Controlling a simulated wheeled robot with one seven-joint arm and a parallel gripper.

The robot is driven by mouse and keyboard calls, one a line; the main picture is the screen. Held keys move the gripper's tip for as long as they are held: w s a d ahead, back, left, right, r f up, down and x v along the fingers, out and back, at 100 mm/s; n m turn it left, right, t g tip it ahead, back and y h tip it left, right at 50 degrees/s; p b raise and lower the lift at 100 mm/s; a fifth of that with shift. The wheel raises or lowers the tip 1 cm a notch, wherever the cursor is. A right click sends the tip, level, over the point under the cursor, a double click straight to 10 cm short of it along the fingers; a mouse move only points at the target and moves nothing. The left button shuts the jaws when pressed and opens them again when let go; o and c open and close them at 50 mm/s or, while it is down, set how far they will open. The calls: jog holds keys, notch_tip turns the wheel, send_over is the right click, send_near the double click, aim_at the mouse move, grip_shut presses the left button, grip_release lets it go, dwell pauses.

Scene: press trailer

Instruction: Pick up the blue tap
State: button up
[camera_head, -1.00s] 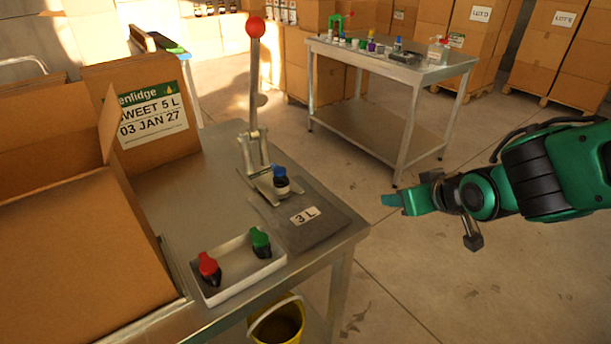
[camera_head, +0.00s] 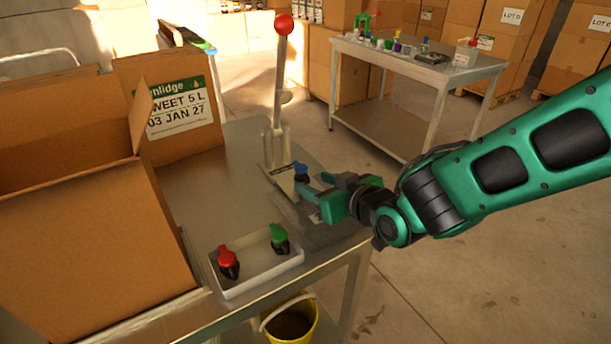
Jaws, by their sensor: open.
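The blue tap (camera_head: 300,170) stands on the base of the lever press (camera_head: 279,130), with its blue top up and a dark lower part partly hidden by my gripper. My gripper (camera_head: 313,186) is open and empty. Its fingertips are just to the right of the tap and slightly nearer the camera. I cannot tell whether they touch it.
A white tray (camera_head: 262,276) holds a red tap (camera_head: 227,260) and a green tap (camera_head: 279,238) at the front of the metal table (camera_head: 195,195). A large open carton (camera_head: 90,250) fills the left. A yellow bucket (camera_head: 292,322) stands below. A second table (camera_head: 385,125) is behind.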

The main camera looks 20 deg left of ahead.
aim_at(309, 178)
jog(key=shift+x, duration=2.65)
jog(key=shift+w+d+r, duration=0.1)
jog(key=shift+w+r, duration=0.05)
jog(key=shift+w, duration=0.05)
jog(key=c, duration=1)
